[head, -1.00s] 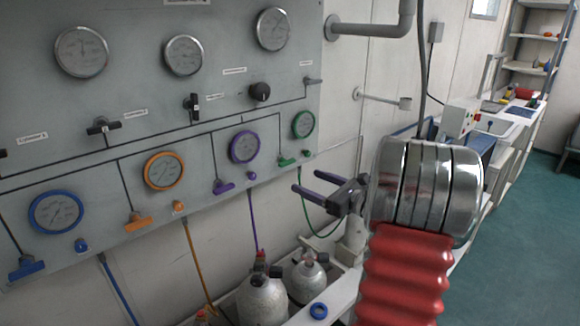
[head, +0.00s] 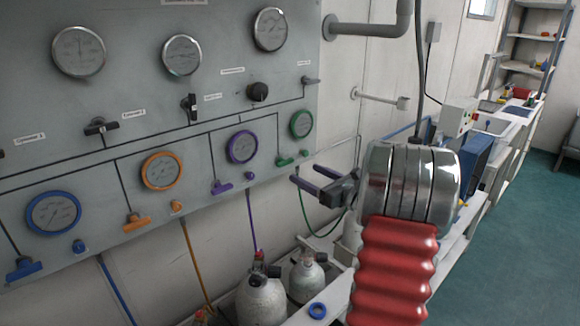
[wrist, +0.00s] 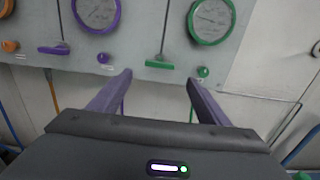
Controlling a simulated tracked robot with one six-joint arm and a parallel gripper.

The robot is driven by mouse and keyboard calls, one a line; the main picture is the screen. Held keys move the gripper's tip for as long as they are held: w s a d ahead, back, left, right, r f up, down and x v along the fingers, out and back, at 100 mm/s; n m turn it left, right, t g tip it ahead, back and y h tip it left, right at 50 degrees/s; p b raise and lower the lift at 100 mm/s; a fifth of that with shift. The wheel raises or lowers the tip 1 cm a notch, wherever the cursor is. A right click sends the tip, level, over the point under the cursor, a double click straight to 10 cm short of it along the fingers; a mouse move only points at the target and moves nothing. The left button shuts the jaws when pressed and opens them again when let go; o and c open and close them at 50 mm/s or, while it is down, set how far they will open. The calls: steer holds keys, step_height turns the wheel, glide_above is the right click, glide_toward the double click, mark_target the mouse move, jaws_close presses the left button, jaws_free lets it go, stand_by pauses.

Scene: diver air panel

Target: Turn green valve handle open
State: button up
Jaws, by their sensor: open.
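The green valve handle (head: 284,162) sits on the grey panel below the green-rimmed gauge (head: 301,124). It lies level, across the line that comes down to it. In the wrist view the green handle (wrist: 160,65) is ahead of my gripper (wrist: 158,78), between and just beyond the two purple fingertips. In the head view my gripper (head: 303,172) is open and empty, with its fingers pointing left toward the panel, just below and right of the handle. No contact with the handle shows. A small green knob (wrist: 203,72) lies just beyond the right fingertip.
The purple handle (head: 222,188) and purple gauge (head: 242,147) are left of the green ones. Orange and blue sets are farther left. Air cylinders (head: 261,298) stand below the panel. A grey pipe (head: 362,28) juts out at upper right.

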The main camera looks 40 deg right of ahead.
mark_target(287, 164)
steer(key=w, duration=0.9)
steer(key=shift+a, duration=0.15)
steer(key=shift+c, duration=0.3)
steer(key=c, duration=1)
